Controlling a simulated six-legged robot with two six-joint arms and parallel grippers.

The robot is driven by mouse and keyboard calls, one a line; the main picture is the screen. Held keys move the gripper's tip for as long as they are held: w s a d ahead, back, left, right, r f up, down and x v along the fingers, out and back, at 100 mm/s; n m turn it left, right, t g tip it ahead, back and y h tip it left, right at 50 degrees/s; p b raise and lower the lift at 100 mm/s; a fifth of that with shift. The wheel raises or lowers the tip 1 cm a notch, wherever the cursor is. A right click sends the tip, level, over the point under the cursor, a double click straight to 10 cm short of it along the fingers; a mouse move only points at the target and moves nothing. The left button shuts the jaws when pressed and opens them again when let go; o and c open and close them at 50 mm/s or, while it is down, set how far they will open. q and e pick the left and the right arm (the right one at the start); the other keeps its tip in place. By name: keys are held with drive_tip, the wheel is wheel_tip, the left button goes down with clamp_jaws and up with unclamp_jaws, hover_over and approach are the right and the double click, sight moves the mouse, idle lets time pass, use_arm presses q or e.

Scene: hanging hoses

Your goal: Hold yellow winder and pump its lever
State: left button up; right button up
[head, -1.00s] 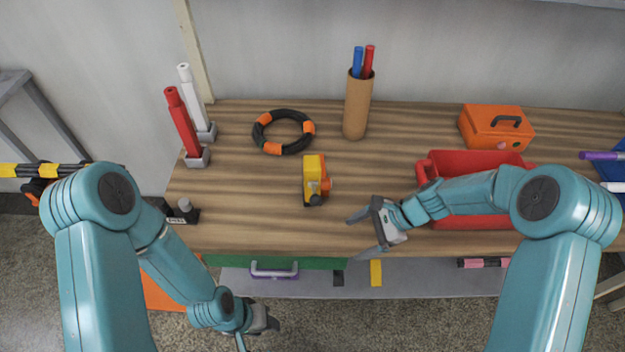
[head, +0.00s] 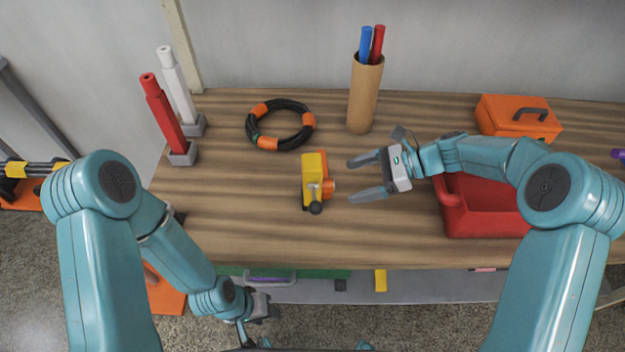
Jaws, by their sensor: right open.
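The yellow winder (head: 312,172) stands on the wooden table, with an orange part on its right side. Its grey lever with a dark knob (head: 316,207) is on the near side. My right gripper (head: 357,180) is open and empty, just right of the winder, its fingers pointing left toward it with a gap between. My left gripper (head: 262,325) is low, in front of the table's near edge and away from the winder; its fingers are partly hidden.
A black and orange hose ring (head: 268,143) lies behind the winder to the left. A cardboard tube (head: 363,100) with blue and red sticks stands behind. A red bin (head: 490,215) and an orange box (head: 518,118) are on the right. Red and white posts stand on the left.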

sight(330, 188)
drive_tip(key=b+x, duration=0.3)
drive_tip(key=x, duration=0.4)
drive_tip(key=shift+s+a+f, duration=0.15)
drive_tip(key=shift+a+f, duration=0.1)
drive_tip(key=shift+f, duration=0.05)
drive_tip(key=shift+b+x, duration=0.5)
drive_tip(key=shift+x, duration=0.45)
drive_tip(key=shift+c, duration=0.3)
drive_tip(key=c, duration=0.8)
